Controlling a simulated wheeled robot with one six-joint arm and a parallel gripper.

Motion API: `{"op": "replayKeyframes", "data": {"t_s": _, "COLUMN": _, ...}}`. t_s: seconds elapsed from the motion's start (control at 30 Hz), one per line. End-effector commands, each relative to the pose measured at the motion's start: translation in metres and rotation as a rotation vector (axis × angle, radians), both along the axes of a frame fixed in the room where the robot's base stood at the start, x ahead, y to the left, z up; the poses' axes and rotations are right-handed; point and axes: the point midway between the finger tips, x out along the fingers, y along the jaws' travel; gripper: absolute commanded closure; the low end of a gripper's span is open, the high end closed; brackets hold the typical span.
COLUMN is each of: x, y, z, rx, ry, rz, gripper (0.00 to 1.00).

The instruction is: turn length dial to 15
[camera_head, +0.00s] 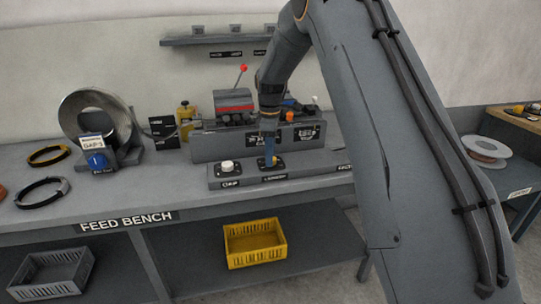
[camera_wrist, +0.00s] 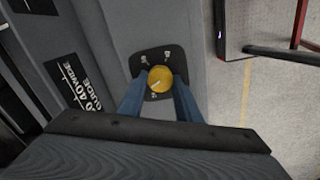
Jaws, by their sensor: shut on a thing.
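The length dial is a round yellow knob (camera_wrist: 160,79) on a dark plate (camera_wrist: 157,60) with small white marks in the wrist view. A pale line on the knob points to the lower left; the marks are too small to read. My gripper (camera_wrist: 161,88) is shut on the knob, with one blue finger on each side. In the head view my gripper (camera_head: 269,160) reaches down to the panel strip (camera_head: 232,184) on the bench and hides the knob there. A white knob (camera_head: 227,167) stands to its left, above a label that seems to read GAP.
The grey machine (camera_head: 215,147) with a red-tipped lever stands right behind the panel. A coil stand (camera_head: 134,156) and a blue gauge (camera_head: 97,162) are to the left on the bench. A yellow crate (camera_head: 254,244) sits on the lower shelf. My arm covers the right side.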

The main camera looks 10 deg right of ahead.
Motion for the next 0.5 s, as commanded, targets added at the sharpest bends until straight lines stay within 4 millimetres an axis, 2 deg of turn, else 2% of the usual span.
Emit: {"op": "replayKeyframes", "data": {"t_s": 0.5, "x": 0.0001, "y": 0.0005, "z": 0.0017, "rx": 0.000, "ry": -0.003, "rz": 0.459, "gripper": 0.92}}
